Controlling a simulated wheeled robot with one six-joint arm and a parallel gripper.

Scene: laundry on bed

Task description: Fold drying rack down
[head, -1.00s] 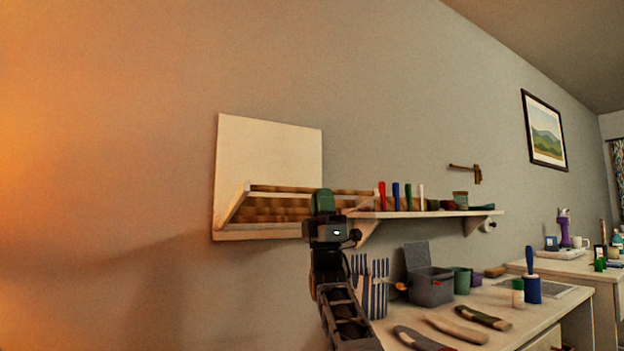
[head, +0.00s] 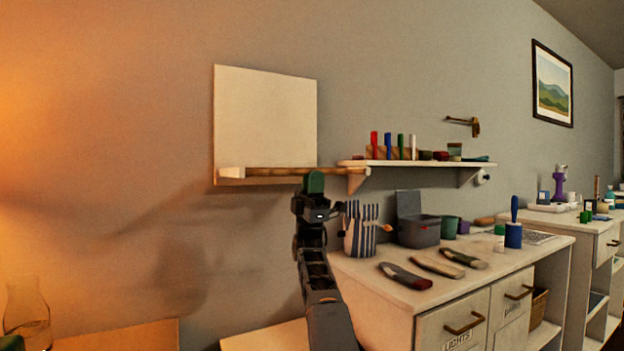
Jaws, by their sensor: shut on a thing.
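The drying rack (head: 265,115) is mounted on the wall left of centre, with a pale flat back panel. Its frame with a wooden rod (head: 270,172) sticks out from the panel's lower edge, seen nearly edge-on and looking about level. My gripper (head: 314,183) has green fingers and is raised at the right end of the frame's front rod. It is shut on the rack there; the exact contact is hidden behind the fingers.
A wall shelf (head: 420,163) with several coloured items is close to the right of the rack. Below it, a white cabinet (head: 420,290) carries a striped holder (head: 360,232), a grey box (head: 418,230) and brushes. A glass vase (head: 27,315) stands at lower left.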

